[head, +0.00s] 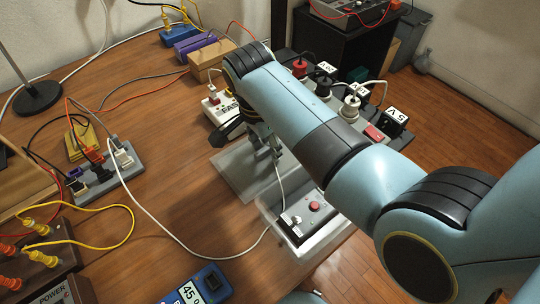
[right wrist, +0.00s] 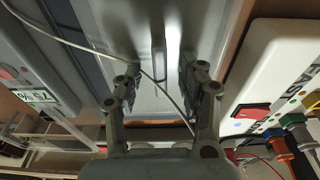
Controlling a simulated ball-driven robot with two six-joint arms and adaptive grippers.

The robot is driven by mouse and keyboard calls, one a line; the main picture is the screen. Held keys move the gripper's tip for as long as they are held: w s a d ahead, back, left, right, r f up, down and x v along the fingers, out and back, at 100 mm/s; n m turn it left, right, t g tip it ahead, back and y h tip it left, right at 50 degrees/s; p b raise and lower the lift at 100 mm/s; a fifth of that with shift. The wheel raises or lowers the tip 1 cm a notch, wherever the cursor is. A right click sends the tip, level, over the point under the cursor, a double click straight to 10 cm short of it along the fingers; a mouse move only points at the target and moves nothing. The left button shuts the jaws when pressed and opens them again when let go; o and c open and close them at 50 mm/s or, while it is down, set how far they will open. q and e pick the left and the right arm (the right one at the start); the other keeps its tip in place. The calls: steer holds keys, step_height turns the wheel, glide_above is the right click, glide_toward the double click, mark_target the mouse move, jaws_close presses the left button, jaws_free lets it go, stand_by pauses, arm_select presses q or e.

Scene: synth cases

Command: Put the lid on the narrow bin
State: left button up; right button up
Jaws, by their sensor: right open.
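A pale translucent lid (head: 228,172) lies flat on the wooden table, left of the narrow bin. The narrow bin (head: 266,218) is clear and stands near the table's right edge, with a grey box with a red button (head: 314,206) in it. My right gripper (head: 266,156) is over the lid, fingers pointing down. In the right wrist view my right gripper (right wrist: 160,78) is open, its fingers on either side of an upright bar, seemingly the handle (right wrist: 158,42), on a pale panel (right wrist: 150,102). Contact cannot be told. My left gripper is out of view.
A white cable (head: 150,226) loops over the table to the bin and crosses beside the fingers. A white power strip (head: 214,108) lies behind the lid. A grey strip with plugs (head: 105,172) is at left, a blue meter (head: 200,288) in front.

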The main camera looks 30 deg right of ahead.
steer(key=shift+a+r, duration=0.1)
steer(key=shift+r, duration=0.05)
steer(key=shift+c, duration=0.2)
jaws_close()
steer(key=shift+r, duration=0.1)
